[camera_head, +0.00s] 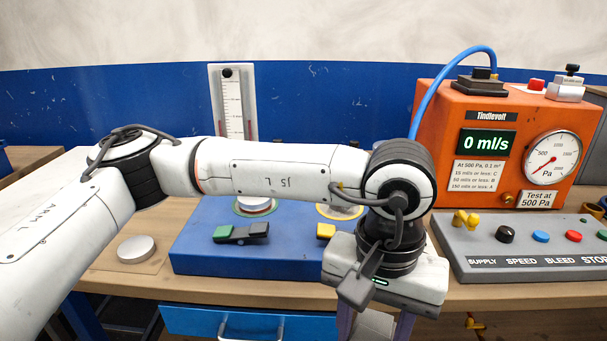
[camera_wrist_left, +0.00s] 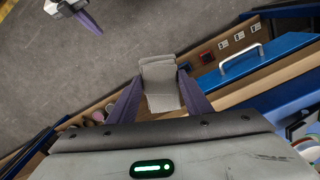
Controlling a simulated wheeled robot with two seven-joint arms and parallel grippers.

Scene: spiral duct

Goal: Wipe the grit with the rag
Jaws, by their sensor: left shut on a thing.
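My left gripper (camera_head: 375,326) hangs at the front edge of the bench in the head view, pointing down. Its purple fingers are shut on a grey folded rag (camera_wrist_left: 160,82), which shows between them in the left wrist view; in the head view only a pale bit of the rag (camera_head: 373,325) shows at the bottom edge. Part of my right gripper (camera_wrist_left: 88,22), with a purple finger, shows at the top left of the left wrist view, apart from the rag; its opening cannot be made out. I cannot make out any grit in either view.
A blue box (camera_head: 215,255) with green and yellow levers stands on the wooden bench behind my left gripper. An orange gauge unit (camera_head: 450,110) and a grey control panel (camera_head: 520,245) stand to the right. A blue drawer (camera_head: 200,320) with a handle is below.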

